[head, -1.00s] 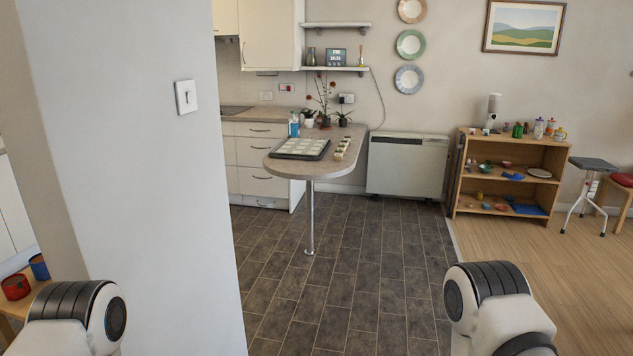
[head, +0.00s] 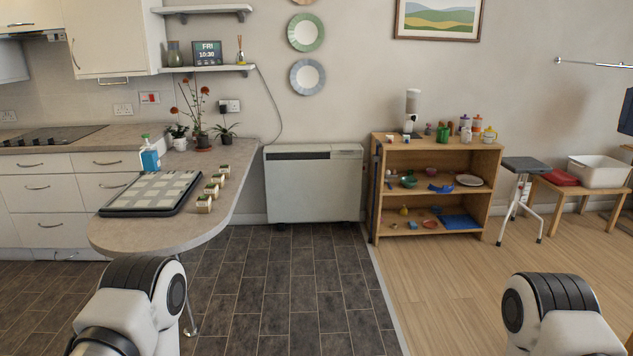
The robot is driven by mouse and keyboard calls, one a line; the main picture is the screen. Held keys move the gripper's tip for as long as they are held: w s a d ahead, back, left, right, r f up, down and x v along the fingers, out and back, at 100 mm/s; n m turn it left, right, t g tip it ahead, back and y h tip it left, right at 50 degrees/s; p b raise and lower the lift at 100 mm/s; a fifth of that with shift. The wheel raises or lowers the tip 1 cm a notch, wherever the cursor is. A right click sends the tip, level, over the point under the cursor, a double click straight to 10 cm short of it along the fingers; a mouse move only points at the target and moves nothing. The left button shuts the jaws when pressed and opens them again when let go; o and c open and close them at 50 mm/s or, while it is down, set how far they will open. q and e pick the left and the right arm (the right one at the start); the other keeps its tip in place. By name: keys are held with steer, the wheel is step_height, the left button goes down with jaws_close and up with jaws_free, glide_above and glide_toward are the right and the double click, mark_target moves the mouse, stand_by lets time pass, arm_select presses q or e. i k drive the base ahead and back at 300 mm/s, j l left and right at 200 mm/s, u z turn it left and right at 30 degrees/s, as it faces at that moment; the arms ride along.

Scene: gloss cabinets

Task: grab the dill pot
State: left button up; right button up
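Several small pots with green tops stand in a row along the right edge of the peninsula counter (head: 150,232). The nearest pot (head: 204,204) is by the front of the row and the farthest pot (head: 224,171) is toward the back. Three larger potted plants stand behind them: a red-flowered plant (head: 202,140), a leafy plant (head: 179,143) and a spiky plant (head: 226,138). I cannot tell which pot is the dill; no labels are readable. Only links of my two arms show at the bottom; neither gripper is in view.
A black tray with pale squares (head: 110,210) and a blue bottle (head: 149,160) share the counter. A white heater (head: 312,190) stands against the wall. A wooden shelf (head: 437,143) with small items, a stool (head: 525,164) and a bench are right. The tiled floor (head: 290,290) is clear.

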mark_target(219, 179)
steer(key=i+l, duration=0.1)
steer(key=i, duration=3.1)
steer(key=i+u, duration=0.45)
steer(key=i+l+u, duration=0.3)
steer(key=i+u, duration=0.2)
steer(key=i+l+u, duration=0.7)
steer(key=l+u, duration=0.25)
steer(key=i+l+u, duration=0.2)
steer(key=l+u, duration=0.25)
